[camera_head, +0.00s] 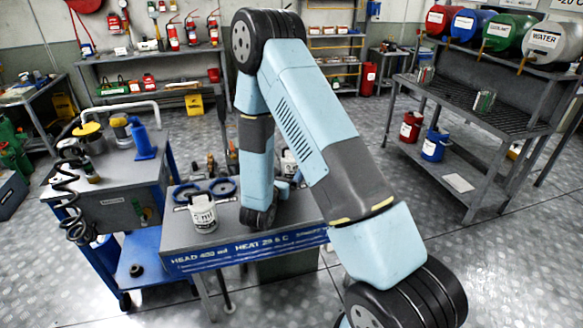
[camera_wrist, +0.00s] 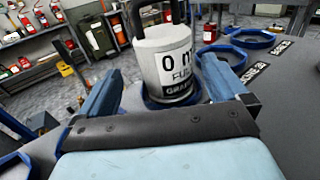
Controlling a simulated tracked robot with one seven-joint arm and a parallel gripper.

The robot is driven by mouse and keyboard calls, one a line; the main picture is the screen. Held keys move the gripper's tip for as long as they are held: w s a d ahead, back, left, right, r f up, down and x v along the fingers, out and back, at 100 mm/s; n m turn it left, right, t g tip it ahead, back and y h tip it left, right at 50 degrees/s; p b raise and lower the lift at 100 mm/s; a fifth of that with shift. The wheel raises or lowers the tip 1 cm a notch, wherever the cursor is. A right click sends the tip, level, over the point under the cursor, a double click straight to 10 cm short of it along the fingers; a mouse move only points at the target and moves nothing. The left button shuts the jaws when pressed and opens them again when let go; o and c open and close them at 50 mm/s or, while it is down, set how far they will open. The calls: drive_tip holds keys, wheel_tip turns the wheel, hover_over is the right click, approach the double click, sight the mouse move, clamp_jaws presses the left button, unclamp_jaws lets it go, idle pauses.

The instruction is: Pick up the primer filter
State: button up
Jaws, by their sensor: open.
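I cannot single out the primer filter with certainty. In the wrist view a white container (camera_wrist: 165,62) with a dark handle and a label reading "0 m", "FULL" stands upright in a blue ring, beyond my fingers. My gripper (camera_wrist: 160,92) has its two blue fingers spread apart, with nothing held between them. In the head view a white labelled pot (camera_head: 203,213) stands at the left of the grey bench (camera_head: 240,236), and a second white item (camera_head: 289,164) is partly hidden behind my arm. My gripper's fingers are hidden there.
Blue rings (camera_head: 222,187) lie on the bench, and more show in the wrist view (camera_wrist: 250,38). Open floor lies between.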

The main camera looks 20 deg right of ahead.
sight(287, 168)
drive_tip(key=w+d, duration=0.3)
drive_tip(key=shift+r, duration=0.4)
drive_tip(key=shift+w+d, duration=0.2)
drive_tip(key=shift+w, duration=0.1)
drive_tip(key=shift+c, duration=0.5)
drive_tip(key=c, duration=1.1)
